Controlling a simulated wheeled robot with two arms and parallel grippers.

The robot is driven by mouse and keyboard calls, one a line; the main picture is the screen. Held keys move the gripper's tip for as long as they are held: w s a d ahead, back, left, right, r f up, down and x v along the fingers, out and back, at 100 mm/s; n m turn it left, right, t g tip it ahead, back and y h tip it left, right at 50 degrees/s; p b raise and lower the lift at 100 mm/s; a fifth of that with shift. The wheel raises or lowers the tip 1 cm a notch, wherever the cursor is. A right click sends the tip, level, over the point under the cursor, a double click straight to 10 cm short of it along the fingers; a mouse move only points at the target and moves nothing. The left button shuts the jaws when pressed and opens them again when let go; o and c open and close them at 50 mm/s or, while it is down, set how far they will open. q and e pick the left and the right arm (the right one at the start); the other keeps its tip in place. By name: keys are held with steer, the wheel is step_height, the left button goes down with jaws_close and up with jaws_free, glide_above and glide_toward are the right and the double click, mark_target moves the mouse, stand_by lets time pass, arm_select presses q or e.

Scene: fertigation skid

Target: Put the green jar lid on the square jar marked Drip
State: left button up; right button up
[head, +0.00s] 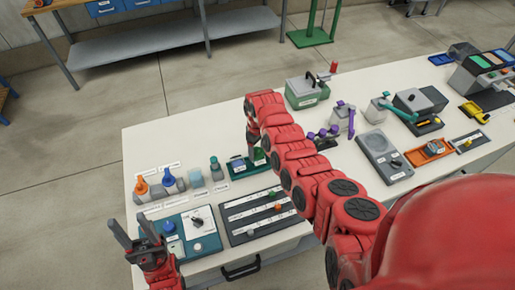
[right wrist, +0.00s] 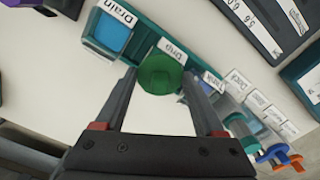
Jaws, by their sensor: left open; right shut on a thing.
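My right gripper (right wrist: 158,92) is shut on the green jar lid (right wrist: 160,75), a round lid held between its fingertips. The lid is over the teal tray (right wrist: 148,42), by the label Drip (right wrist: 172,48). The lid hides what is under it, so I cannot tell whether it touches the Drip jar. In the head view the lid (head: 259,156) shows at the right end of the tray, below my right arm. A blue square jar (right wrist: 112,34) sits by the label Drain. My left gripper (head: 138,235) is open and empty at the table's front left.
Orange-tipped and blue-tipped bottles (head: 142,187) stand left of the tray. A dark slotted board (head: 262,214) and a teal panel with a dial (head: 194,238) lie in front. Purple-handled parts (head: 325,134) are to the right. The table's back left is clear.

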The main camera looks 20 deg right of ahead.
steer(key=o, duration=1.3)
steer(key=shift+f, duration=0.1)
step_height(320, 180, up, 3)
steer(key=shift+f+p, duration=0.1)
steer(key=shift+p, duration=0.95)
steer(key=shift+r+p, duration=1.15)
steer(key=shift+r, duration=1.05)
steer(key=shift+f, duration=0.1)
